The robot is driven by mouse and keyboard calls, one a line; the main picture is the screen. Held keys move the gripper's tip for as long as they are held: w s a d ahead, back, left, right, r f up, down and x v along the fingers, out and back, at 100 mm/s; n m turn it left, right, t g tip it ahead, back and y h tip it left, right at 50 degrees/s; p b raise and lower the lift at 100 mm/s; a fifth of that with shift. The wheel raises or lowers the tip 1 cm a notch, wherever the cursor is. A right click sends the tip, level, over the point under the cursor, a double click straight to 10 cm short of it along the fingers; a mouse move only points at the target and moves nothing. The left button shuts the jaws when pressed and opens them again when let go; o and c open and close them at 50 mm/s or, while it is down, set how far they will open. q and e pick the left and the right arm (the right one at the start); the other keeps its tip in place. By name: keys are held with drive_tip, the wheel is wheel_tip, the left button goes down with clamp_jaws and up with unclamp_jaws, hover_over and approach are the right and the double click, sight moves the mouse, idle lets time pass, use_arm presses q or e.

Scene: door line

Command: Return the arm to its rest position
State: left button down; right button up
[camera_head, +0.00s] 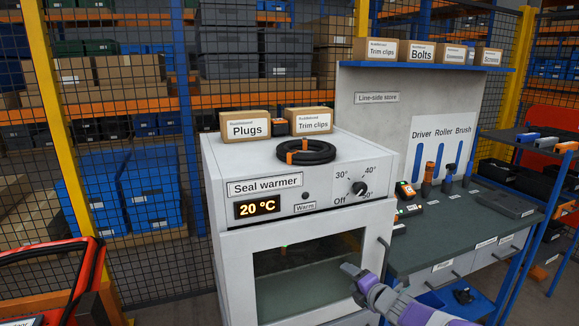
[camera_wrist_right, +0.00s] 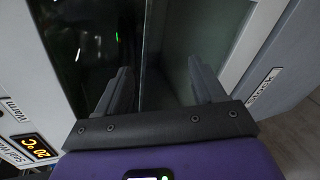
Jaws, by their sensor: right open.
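My right gripper (camera_head: 356,279) is in front of the lower right part of the seal warmer (camera_head: 215,172), by its dark window (camera_head: 300,265). In the right wrist view its two fingers (camera_wrist_right: 160,88) stand apart with nothing between them. The purple wrist shows behind the fingers. The warmer's display reads 20 °C, and its dial (camera_head: 358,188) is on the front face to the right. My left gripper is not in either view.
A black ring (camera_head: 305,152) and boxes marked Plugs (camera_head: 245,126) and Trim clips (camera_head: 308,122) sit on the warmer. To the right is a workbench (camera_head: 455,222) with tools and drawers. A blue-framed shelf rack stands further right. A red-framed thing (camera_head: 95,262) is at the lower left.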

drive_tip(key=s+a+f+m+g, duration=0.1)
drive_tip(key=s+f+m+g, duration=0.1)
drive_tip(key=s+f+m, duration=0.45)
drive_tip(key=s+a+f+m+g+h+p, duration=0.1)
drive_tip(key=s+a+f+m, duration=0.15)
drive_tip(key=f, duration=0.65)
drive_tip(key=s+a+f+m+g, duration=0.1)
drive_tip(key=s+f+m+g, duration=0.1)
drive_tip(key=s+f+m, duration=0.45)
drive_tip(key=s+a+f+m+g, duration=0.1)
drive_tip(key=s+f+m+g, duration=0.1)
drive_tip(key=s, duration=0.6)
drive_tip(key=s+a+f+m+g+p, duration=0.1)
drive_tip(key=s+a+f+m+g, duration=0.1)
drive_tip(key=s+f+m, duration=0.3)
drive_tip(key=s+a+f+m+g, duration=0.1)
drive_tip(key=s+f+m+g, duration=0.2)
drive_tip(key=s, duration=0.9)
drive_tip(key=f+m, duration=0.1)
drive_tip(key=m, duration=0.2)
drive_tip(key=shift+a+f+g+p, duration=0.25)
drive_tip(key=shift+a+g+p, duration=0.05)
drive_tip(key=shift+a+g, duration=0.1)
drive_tip(key=shift+w, duration=0.1)
